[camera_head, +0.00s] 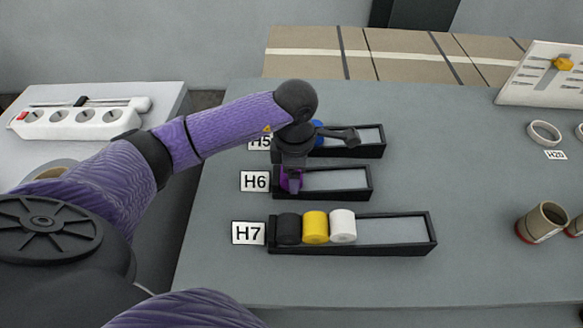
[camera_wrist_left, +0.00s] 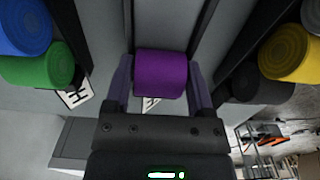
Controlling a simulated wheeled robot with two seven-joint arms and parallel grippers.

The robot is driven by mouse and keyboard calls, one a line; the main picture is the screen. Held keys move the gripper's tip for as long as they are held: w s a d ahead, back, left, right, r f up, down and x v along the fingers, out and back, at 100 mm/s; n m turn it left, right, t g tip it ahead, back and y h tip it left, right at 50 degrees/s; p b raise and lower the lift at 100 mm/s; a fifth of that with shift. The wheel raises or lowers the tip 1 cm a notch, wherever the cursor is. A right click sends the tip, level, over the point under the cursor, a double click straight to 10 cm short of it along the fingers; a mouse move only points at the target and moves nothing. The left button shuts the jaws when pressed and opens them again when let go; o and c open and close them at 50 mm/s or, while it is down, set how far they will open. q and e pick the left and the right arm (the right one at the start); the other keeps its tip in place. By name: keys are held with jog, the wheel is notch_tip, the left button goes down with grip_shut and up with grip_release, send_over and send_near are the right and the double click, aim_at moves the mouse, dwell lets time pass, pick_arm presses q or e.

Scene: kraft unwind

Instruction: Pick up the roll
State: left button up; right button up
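A purple roll (camera_wrist_left: 161,74) lies in the narrow black H6 tray (camera_head: 338,195), near its left end. In the head view, my left gripper (camera_head: 292,180) reaches down over that end and mostly hides the roll. In the left wrist view, the two fingers of my left gripper (camera_wrist_left: 160,85) stand on either side of the roll, very close to its ends. I cannot tell whether they press on it. My right gripper is not in view.
The H7 tray (camera_head: 432,232) in front holds a black roll (camera_head: 289,229), a yellow roll (camera_head: 315,227) and a white roll (camera_head: 343,226). The H5 tray (camera_head: 383,150) behind holds a blue roll (camera_head: 318,132); a green roll (camera_wrist_left: 45,66) shows there in the wrist view. Cups (camera_head: 543,222) stand right.

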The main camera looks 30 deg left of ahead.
pick_arm(q)
jog(key=c, duration=0.8)
jog(key=shift+r, duration=0.1)
